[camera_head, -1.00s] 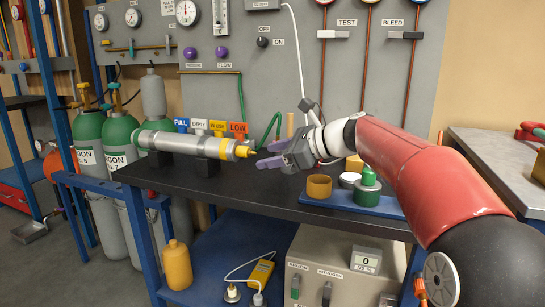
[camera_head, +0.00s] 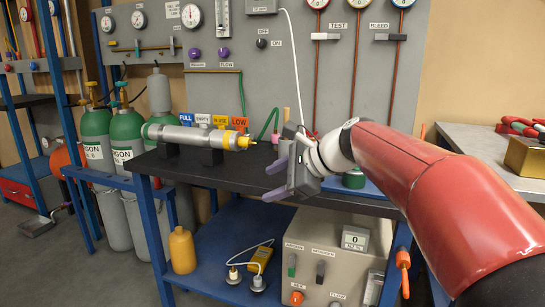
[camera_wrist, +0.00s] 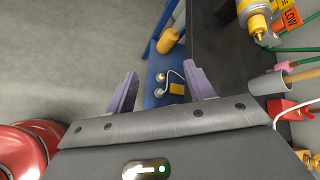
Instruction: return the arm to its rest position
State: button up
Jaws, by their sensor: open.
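My gripper (camera_head: 276,180) is open and empty in the head view, in front of the black bench top near its front edge. Its two purple fingers point left and stand apart. In the wrist view the spread fingers (camera_wrist: 160,92) show with nothing between them; the blue lower shelf and grey floor lie beyond. My red and black arm reaches in from the right of the head view and hides part of the bench's right end.
A silver cylinder (camera_head: 185,136) with a yellow end lies on stands on the black bench (camera_head: 220,176). Green gas bottles (camera_head: 126,135) stand at left. The lower shelf holds a yellow bottle (camera_head: 181,250) and a grey analyser box (camera_head: 325,262). Open floor lies at front left.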

jog(key=s+d+f+n+h, duration=0.3)
jog(key=s+d+f+n, duration=0.2)
jog(key=s, duration=0.4)
jog(key=s+d+f+n+h, duration=0.3)
jog(key=s+d+f+n, duration=0.2)
jog(key=s, duration=0.4)
jog(key=s+d+f+n+h, duration=0.3)
jog(key=s+f+n, duration=0.3)
jog(key=s, duration=0.3)
jog(key=shift+s+d+f, duration=0.15)
jog(key=shift+d+f, duration=0.4)
jog(key=shift+d, duration=0.35)
